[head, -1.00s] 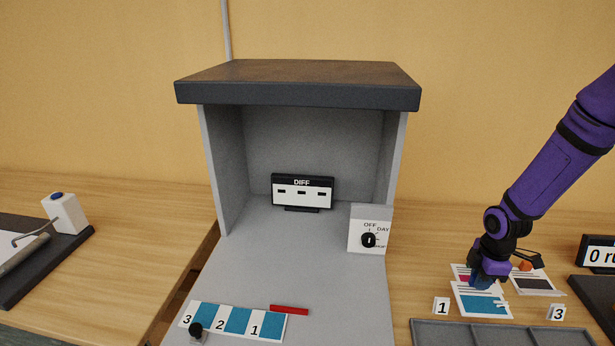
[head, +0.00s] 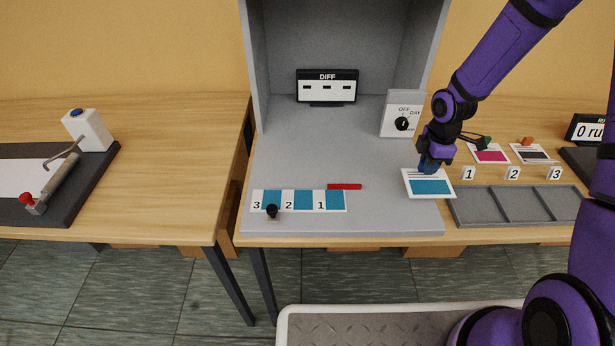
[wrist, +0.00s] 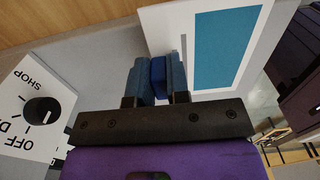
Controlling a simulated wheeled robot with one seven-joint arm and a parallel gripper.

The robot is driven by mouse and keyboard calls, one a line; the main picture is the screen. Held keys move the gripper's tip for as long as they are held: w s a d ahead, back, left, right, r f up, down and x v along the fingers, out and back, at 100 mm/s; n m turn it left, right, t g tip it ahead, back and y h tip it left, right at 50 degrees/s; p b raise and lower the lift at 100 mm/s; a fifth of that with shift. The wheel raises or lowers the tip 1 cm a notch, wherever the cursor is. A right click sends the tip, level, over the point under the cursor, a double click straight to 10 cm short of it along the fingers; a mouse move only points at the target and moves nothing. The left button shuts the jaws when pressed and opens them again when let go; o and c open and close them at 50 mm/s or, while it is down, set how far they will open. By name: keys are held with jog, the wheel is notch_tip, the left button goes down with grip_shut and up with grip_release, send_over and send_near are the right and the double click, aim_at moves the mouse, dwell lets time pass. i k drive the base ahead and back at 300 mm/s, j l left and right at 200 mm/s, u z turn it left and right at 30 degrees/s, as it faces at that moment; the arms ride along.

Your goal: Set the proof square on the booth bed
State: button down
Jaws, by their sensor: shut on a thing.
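The proof square (head: 430,188) is a white card with a teal patch. My gripper (head: 430,166) is shut on a blue grip at its back edge. The card straddles the right edge of the grey booth bed (head: 350,150) near its front; I cannot tell how high it hangs. In the wrist view my gripper (wrist: 156,80) has its fingers closed around the blue grip, with the proof square's teal face (wrist: 225,45) beyond them. The card's edge behind the fingers is hidden.
On the bed lie a numbered teal-and-white strip (head: 330,200) with a black knob (head: 271,211) and a red bar (head: 345,187). A switch box (head: 400,115) and DIFF display (head: 327,87) stand behind. A compartment tray (head: 520,207) and magenta (head: 489,155) and black (head: 531,153) cards are right.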

aim_at(341, 168)
jog(key=j, duration=0.45)
jog(key=i+j, duration=0.1)
jog(key=j, duration=0.35)
jog(key=i+j, duration=0.25)
jog(key=j, duration=0.2)
